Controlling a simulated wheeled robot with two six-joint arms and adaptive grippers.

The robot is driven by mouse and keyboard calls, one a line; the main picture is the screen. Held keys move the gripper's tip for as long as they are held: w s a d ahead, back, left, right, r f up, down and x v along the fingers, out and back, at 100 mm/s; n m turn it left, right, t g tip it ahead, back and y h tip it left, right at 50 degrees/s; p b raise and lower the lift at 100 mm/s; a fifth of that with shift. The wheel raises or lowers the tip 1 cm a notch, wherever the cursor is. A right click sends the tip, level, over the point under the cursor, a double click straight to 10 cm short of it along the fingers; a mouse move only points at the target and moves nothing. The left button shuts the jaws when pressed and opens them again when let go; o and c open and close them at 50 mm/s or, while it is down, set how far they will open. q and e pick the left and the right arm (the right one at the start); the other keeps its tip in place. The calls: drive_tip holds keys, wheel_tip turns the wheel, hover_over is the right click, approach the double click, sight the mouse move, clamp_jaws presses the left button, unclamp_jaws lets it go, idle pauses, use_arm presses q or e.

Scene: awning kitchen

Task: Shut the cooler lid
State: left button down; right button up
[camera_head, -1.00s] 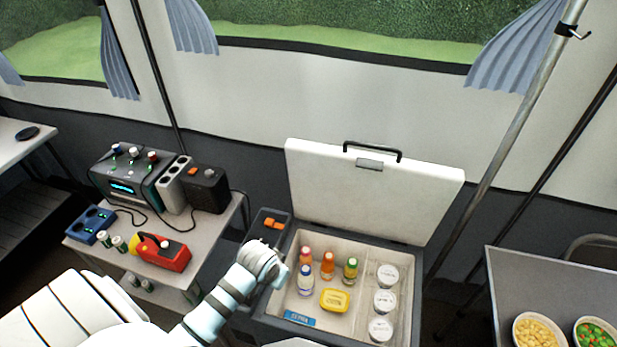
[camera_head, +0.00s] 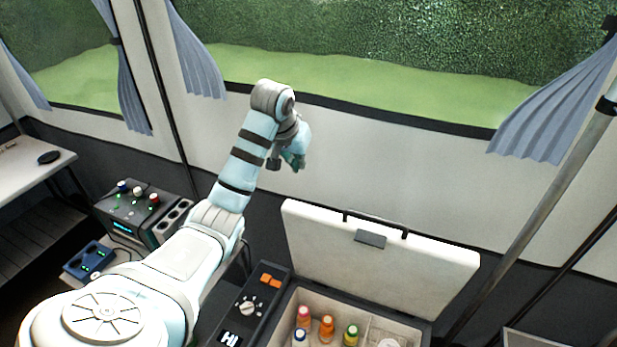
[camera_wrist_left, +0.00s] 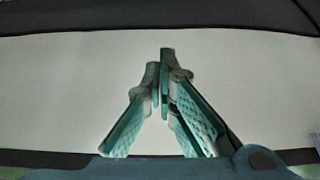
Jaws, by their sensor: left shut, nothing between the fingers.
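The cooler lid (camera_head: 385,252) is a white slab with a dark handle (camera_head: 375,224) on its top edge. It stands open, raised at the back of the cooler (camera_head: 330,297). My left gripper (camera_head: 296,163) is raised above the lid's left top corner, apart from it in the picture. Its fingers are shut and empty. My right gripper is not in view.
Bottles (camera_head: 327,328) stand inside the cooler. A control panel (camera_head: 248,308) is on its left side. A dark device (camera_head: 137,212) and a blue socket box (camera_head: 88,262) stand at left. A slanted pole (camera_head: 540,205) rises at right.

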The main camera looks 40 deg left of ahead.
use_arm(q)
wheel_tip(320, 180, down, 9)
drive_tip(key=p, duration=0.1)
drive_tip(key=shift+f+p, duration=0.15)
drive_tip(key=shift+p, duration=0.15)
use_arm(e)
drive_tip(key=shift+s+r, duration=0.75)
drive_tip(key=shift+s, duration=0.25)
